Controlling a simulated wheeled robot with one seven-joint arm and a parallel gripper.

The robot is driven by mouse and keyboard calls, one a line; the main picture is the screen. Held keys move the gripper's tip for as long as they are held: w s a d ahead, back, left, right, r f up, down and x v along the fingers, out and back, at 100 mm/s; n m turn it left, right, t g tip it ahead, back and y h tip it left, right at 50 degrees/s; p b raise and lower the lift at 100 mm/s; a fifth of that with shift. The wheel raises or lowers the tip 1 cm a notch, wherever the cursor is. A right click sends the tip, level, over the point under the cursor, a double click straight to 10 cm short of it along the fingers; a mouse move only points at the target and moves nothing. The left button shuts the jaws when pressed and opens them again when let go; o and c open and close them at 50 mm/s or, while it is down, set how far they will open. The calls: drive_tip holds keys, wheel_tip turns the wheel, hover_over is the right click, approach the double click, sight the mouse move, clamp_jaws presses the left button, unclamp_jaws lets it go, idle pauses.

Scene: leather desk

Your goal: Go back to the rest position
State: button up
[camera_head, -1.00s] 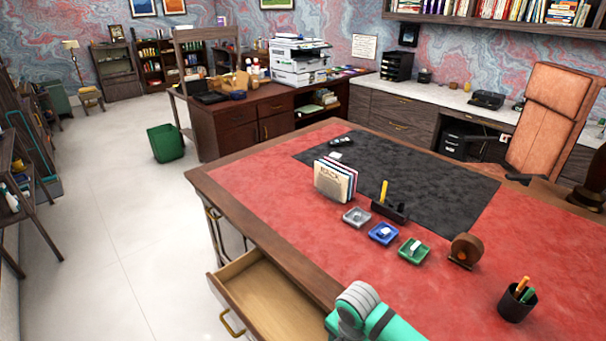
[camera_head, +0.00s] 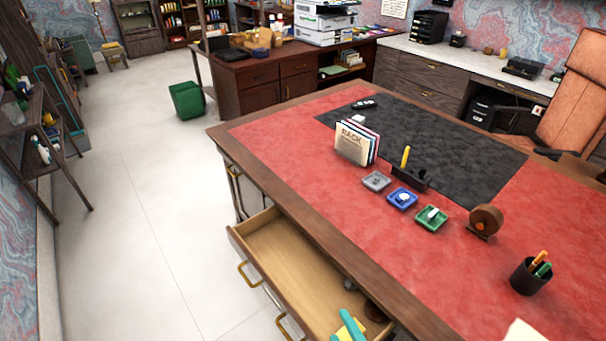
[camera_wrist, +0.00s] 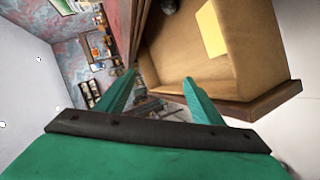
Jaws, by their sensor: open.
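My gripper shows in the wrist view (camera_wrist: 162,82) with its two teal fingers spread apart and nothing between them. In the head view, only teal finger parts (camera_head: 348,326) show at the bottom edge, at the open desk drawer. The wooden drawer (camera_head: 290,262) is pulled out from the red-topped desk (camera_head: 310,130). It also shows in the wrist view (camera_wrist: 180,55), tilted in the picture, beyond the fingers. A yellow paper (camera_wrist: 212,30) lies in it, partly hidden by a finger in the head view. A dark roundish object (camera_head: 376,312) sits near the drawer's desk side.
On the desk stand a card rack (camera_head: 354,143), a black holder (camera_head: 412,178), several small trays such as the blue one (camera_head: 402,198), a brown round dispenser (camera_head: 485,221) and a pen cup (camera_head: 530,275). A green bin (camera_head: 187,101) stands on the floor. Floor left of the drawer is clear.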

drive_tip(key=shift+m+t+y, duration=0.6)
drive_tip(key=shift+t+y, duration=0.1)
drive_tip(key=shift+t, duration=0.2)
drive_tip(key=s+a+r, duration=0.1)
drive_tip(key=s+a, duration=0.1)
drive_tip(key=s+a+r, duration=0.2)
drive_tip(key=shift+s+r, duration=0.25)
drive_tip(key=s+a+r+m+h, duration=0.2)
drive_tip(key=s+a+m, duration=0.1)
drive_tip(key=s+m, duration=0.5)
drive_tip(key=s+a+r+m+h, duration=0.2)
drive_tip(key=s+a+m+h, duration=0.1)
drive_tip(key=s+m, duration=0.5)
drive_tip(key=s, duration=0.3)
drive_tip(key=shift+s+a+r, duration=0.15)
drive_tip(key=shift+s+a, duration=0.1)
drive_tip(key=shift+a, duration=0.05)
